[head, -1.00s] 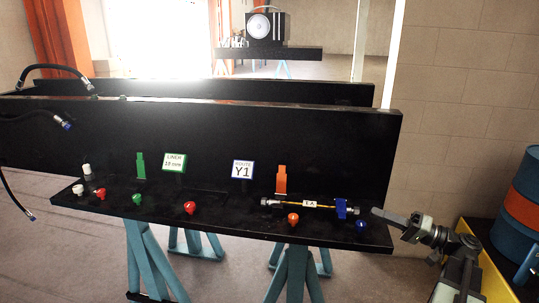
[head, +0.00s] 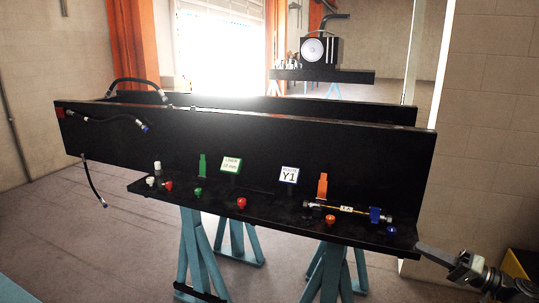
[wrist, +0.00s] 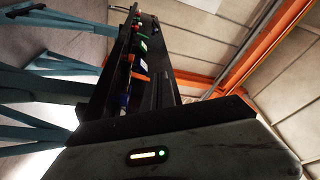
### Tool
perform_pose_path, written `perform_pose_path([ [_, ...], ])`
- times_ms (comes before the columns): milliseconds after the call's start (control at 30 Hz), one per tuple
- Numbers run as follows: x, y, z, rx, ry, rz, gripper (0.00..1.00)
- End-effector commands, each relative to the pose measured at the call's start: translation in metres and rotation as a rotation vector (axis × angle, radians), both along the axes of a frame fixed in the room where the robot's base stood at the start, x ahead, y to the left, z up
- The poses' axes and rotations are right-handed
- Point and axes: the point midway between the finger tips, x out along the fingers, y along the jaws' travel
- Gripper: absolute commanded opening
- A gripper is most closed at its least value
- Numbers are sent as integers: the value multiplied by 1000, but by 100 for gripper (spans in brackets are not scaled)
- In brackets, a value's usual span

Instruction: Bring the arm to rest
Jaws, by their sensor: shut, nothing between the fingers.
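My gripper (head: 424,249) is at the lower right of the head view, just off the right end of the black bench shelf (head: 270,216). It is shut and empty. I cannot tell whether it touches the bench. A hose with metal ends (head: 347,209) lies on the shelf's right part, with a blue block (head: 375,215) near its right end. In the wrist view, a grey casing with a small light fills the bottom, and the bench (wrist: 150,85) stretches away beyond it.
Blue trestles (head: 204,260) hold up the bench. Several coloured knobs stand along the shelf. Black hoses hang at the bench's left end, one with a blue tip (head: 104,205). A yellow edge (head: 518,262) shows at the far right.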

Motion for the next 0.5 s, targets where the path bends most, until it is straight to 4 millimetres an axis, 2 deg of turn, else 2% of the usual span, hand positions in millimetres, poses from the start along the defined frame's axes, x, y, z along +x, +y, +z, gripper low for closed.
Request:
perform_pose_path([
  [267,27,74,12,-1,1,132,0],
  [367,36,112,12,-17,16,196,0],
  [467,43,159,5,-61,52,270,0],
  [500,45,181,0,-87,73,304,0],
])
